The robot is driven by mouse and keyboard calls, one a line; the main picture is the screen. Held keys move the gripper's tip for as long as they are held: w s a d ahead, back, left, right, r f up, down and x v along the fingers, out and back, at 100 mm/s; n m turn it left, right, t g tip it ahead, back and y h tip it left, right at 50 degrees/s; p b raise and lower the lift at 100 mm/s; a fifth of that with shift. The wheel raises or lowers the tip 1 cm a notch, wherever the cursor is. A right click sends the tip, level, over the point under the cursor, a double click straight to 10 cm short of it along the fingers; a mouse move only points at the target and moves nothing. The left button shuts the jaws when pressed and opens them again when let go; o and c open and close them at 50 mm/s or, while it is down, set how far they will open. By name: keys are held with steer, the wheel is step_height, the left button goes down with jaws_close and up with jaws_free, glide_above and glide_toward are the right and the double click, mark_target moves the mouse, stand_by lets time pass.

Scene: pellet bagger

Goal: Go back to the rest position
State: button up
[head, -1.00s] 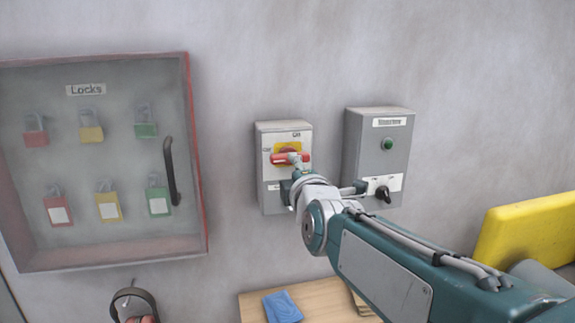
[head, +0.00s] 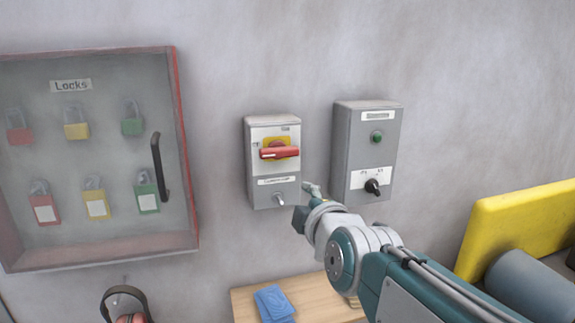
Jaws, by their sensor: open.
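My gripper (head: 306,205) shows at the end of my teal and grey arm, low between the two wall boxes. It is open, with nothing seen in it, and looks apart from both boxes in this view. The left grey box (head: 272,190) carries a red rotary handle (head: 279,152) on a yellow plate, with the handle lying about level. A small metal piece (head: 280,199) sits below its label. The right grey box (head: 345,150) has a green button (head: 377,137) and a black selector knob (head: 373,187). Part of the gripper is hidden behind its wrist.
A red-framed lock cabinet (head: 187,190) with several coloured padlocks hangs at the left. Below are ear defenders (head: 124,297) and a wooden table (head: 325,298) with blue cloths (head: 272,303). A yellow panel (head: 510,220) and a grey cylinder (head: 530,285) stand at the right.

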steer(key=s+d+f+m+g+h, duration=0.2)
steer(key=s+d+f+m+g, duration=0.3)
steer(key=s+f+m, duration=0.4)
steer(key=s+d+f+m+g+h, duration=0.2)
steer(key=s+d+f+m+g, duration=0.2)
steer(key=s+d+f+m, duration=0.3)
steer(key=s+f+m, duration=0.1)
steer(key=s+m, duration=0.1)
steer(key=s, duration=0.2)
steer(key=shift+d+f+g, duration=0.15)
steer(key=shift+f+g, duration=0.25)
steer(key=shift+s, duration=0.1)
